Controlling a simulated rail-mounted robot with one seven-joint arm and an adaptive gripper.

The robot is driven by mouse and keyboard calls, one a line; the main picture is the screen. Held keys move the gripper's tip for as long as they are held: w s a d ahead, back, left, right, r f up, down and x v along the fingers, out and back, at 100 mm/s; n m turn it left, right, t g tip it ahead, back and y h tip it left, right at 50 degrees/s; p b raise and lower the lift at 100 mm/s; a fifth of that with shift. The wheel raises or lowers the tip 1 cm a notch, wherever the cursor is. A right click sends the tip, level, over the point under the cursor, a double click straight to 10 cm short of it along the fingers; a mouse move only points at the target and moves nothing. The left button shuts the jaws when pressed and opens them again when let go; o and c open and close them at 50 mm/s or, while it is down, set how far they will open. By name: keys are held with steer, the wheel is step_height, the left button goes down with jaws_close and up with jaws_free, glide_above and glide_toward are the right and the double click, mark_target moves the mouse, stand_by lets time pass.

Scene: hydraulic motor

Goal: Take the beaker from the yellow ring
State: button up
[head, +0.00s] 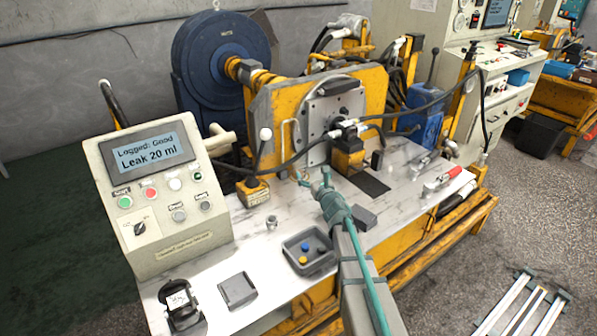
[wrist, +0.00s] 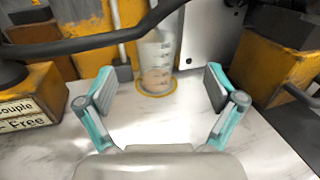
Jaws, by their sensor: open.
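The clear graduated beaker (wrist: 157,58) stands upright on the yellow ring (wrist: 156,88) in the wrist view, with a tan liquid in its lower part. My gripper (wrist: 158,85) is open, with one finger on each side of the space in front of the beaker. The fingers look short of the beaker and nothing is between them. In the head view my gripper (head: 312,178) is over the bench, close to the motor's mounting plate. The beaker is hard to make out there.
Yellow blocks stand at left (wrist: 30,95) and right (wrist: 268,70). A grey tray (head: 309,251) with small caps and a control box (head: 163,195) reading "Leak 20 ml" are on the bench.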

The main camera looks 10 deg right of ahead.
mark_target(297, 156)
steer(key=shift+w+a+f, duration=0.35)
steer(key=shift+a+f, duration=0.15)
steer(key=shift+f, duration=0.2)
steer(key=shift+w+a+f, duration=0.1)
steer(key=shift+w+a, duration=0.05)
steer(key=shift+w, duration=0.15)
steer(key=w, duration=0.3)
steer(key=w+a+p, duration=0.1)
steer(key=w, duration=0.2)
steer(key=w+p, duration=0.1)
steer(key=w, duration=0.3)
steer(key=shift+a, duration=0.25)
steer(key=c, duration=1.3)
steer(key=shift+s+r, duration=0.1)
steer(key=shift+r, duration=0.2)
